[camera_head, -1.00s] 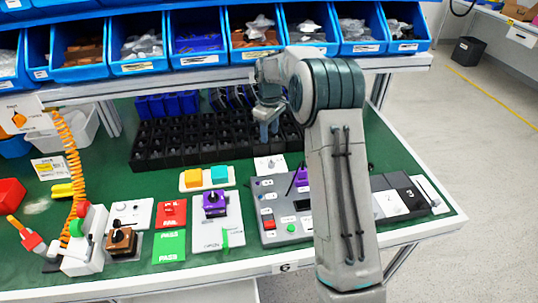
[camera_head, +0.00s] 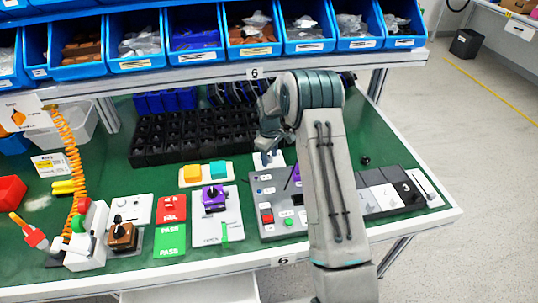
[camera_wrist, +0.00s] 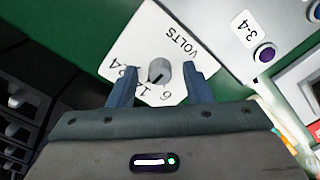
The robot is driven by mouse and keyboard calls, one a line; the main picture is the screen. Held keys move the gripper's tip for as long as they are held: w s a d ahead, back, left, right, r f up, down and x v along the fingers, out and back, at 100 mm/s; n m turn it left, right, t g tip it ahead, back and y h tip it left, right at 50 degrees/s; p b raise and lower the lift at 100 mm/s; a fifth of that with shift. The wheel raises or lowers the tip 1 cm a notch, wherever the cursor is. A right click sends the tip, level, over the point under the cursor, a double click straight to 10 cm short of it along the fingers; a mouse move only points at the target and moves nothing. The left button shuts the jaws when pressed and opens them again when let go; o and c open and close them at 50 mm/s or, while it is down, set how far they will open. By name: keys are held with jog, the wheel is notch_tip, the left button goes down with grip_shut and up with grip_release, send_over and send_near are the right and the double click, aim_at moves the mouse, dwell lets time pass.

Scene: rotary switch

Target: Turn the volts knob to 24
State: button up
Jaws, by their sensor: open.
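The volts knob (camera_wrist: 159,72) is a small grey round knob on a white plate (camera_wrist: 150,35) printed "VOLTS" and numbers. In the wrist view the "4" and "6" show near my fingers; the other numbers are partly hidden. My gripper (camera_wrist: 160,88) is open, with one finger on each side of the knob and gaps between. I cannot tell how far above the plate the fingertips are. In the head view my gripper (camera_head: 267,152) is over the white plate (camera_head: 276,158), and the arm hides the knob.
A grey control panel (camera_head: 265,186) with buttons stands just in front of the plate. Black bins (camera_head: 190,133) lie behind and left. Blue parts bins (camera_head: 205,45) hang above on a shelf.

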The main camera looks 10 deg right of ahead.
grip_shut()
jog(key=shift+m+b, duration=0.5)
dwell(0.4)
jog(key=m+b, duration=0.2)
jog(key=m, duration=0.1)
jog(key=shift+f, duration=0.1)
jog(key=m+b, duration=0.2)
jog(key=m, duration=0.3)
jog(key=shift+m, duration=0.4)
jog(key=shift+r, duration=0.2)
